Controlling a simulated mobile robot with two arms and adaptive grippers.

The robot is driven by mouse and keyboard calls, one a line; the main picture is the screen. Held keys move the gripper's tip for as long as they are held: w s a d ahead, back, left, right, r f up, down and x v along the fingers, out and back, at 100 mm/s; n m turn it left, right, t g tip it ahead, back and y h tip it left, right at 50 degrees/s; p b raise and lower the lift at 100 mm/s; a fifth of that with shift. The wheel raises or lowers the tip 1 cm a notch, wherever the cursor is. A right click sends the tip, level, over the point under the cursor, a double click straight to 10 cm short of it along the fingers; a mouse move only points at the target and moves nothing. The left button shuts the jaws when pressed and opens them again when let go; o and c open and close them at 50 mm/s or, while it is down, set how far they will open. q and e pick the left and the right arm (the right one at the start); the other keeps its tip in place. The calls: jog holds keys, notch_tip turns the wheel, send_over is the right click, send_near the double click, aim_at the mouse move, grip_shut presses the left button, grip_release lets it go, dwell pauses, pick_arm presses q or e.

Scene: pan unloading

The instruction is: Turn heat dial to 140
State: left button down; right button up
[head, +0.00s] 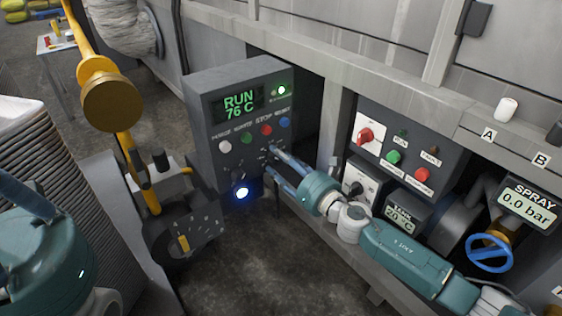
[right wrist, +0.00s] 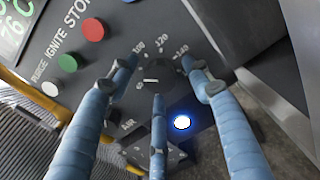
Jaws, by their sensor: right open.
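The grey control panel (head: 200,120) shows RUN 76 C on its green display (head: 239,103). The dark heat dial (right wrist: 157,75) sits low on the panel, ringed by a printed scale on which 100, 120 and 140 can be read. A short white mark shows at the dial's left side, apart from the 140 label (right wrist: 181,52). My right gripper (right wrist: 160,78) is open, its three blue fingers spread around the dial; contact cannot be told. In the head view the fingers of the right gripper (head: 268,160) largely hide the dial.
White, green, red and blue buttons (head: 266,130) line the panel above the dial. A glowing blue-white light (head: 242,193) is below it. A second panel with a red knob (head: 366,135) stands at right, and a yellow pole (head: 124,135) stands at left.

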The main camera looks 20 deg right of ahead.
jog(key=c, duration=1.2)
jog(key=shift+o, duration=0.2)
